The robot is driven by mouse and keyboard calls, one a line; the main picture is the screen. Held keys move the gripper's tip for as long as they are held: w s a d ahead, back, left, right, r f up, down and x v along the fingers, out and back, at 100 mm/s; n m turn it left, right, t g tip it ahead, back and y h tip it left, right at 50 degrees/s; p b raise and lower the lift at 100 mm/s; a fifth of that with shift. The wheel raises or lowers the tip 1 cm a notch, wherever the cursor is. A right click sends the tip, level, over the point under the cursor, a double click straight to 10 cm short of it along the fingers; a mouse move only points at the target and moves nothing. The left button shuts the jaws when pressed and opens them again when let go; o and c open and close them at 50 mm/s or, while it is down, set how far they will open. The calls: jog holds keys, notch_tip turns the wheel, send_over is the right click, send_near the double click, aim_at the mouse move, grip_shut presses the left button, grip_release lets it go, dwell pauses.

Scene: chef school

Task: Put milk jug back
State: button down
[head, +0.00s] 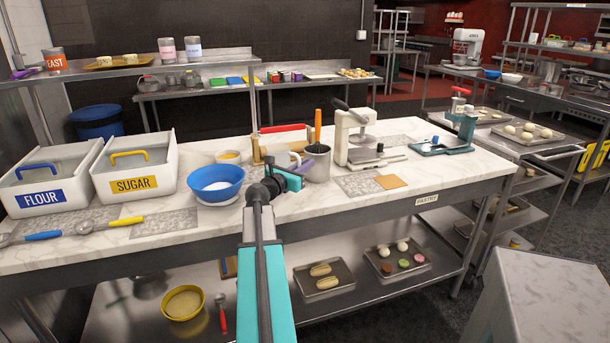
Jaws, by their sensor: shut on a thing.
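My arm reaches forward over the marble worktop, and my gripper (291,178) is near the middle of it. The gripper is shut on a pale jug (275,158), which is partly hidden behind the jaws and wrist. A curved handle seems to show on the jug's right side. I take this to be the milk jug. The jug is just left of a grey metal utensil pot (318,165) and right of a blue bowl (216,182). I cannot tell whether its base touches the worktop.
White flour (45,198) and sugar (137,184) bins stand at the left. A white press (362,136) and a teal device (456,138) stand to the right. A grey block (535,300) stands front right.

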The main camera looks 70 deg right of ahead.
jog(key=shift+f, duration=1.75)
jog(key=shift+f, duration=0.15)
jog(key=c, duration=1.8)
grip_release()
jog(key=shift+c, duration=0.2)
jog(key=shift+a, duration=0.1)
jog(key=shift+b+v, duration=0.45)
jog(key=shift+v, duration=5.5)
jog(key=shift+s, duration=0.1)
